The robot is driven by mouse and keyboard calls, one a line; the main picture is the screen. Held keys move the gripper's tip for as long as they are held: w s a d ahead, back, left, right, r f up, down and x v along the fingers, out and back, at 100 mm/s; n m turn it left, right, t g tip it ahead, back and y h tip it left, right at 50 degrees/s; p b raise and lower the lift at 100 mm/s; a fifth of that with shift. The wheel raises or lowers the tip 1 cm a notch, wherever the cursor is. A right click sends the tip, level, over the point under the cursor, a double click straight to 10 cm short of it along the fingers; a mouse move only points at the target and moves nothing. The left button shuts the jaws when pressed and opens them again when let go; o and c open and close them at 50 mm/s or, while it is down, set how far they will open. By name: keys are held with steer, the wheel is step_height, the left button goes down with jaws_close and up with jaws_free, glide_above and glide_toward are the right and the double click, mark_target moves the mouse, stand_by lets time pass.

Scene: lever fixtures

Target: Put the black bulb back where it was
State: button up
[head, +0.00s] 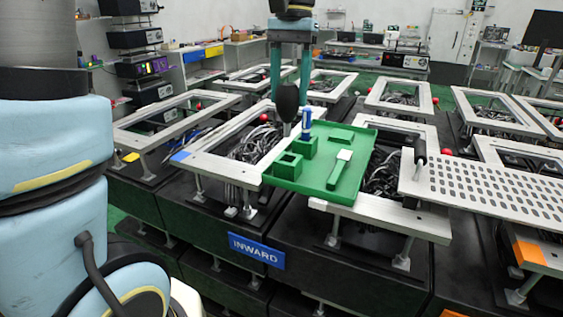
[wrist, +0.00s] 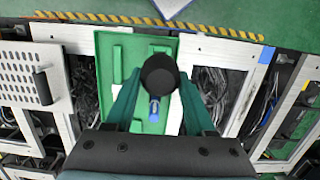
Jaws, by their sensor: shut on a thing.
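My gripper (head: 290,88) is shut on the black bulb (head: 287,104) and holds it upright above the green tray (head: 317,187), near its back left edge. In the wrist view the round black bulb (wrist: 159,72) sits between the two teal fingers. On the tray, a blue and white piece (head: 306,126) stands in a green block (head: 303,147), just right of the bulb. An empty square green socket (head: 288,166) is at the front left. A flat green block (head: 340,135) is at the back. The bulb's lower end is partly hard to make out.
A blue INWARD sign (head: 257,250) is in front.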

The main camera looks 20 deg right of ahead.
steer(key=shift+w+d+r, duration=0.15)
steer(key=shift+d+r, duration=0.05)
steer(key=shift+r, duration=0.4)
step_height(320, 180, down, 10)
steer(key=shift+f+p, duration=0.15)
steer(key=shift+p, duration=0.65)
steer(key=shift+f, duration=0.2)
steer(key=o, duration=0.8)
steer(key=shift+o, duration=0.2)
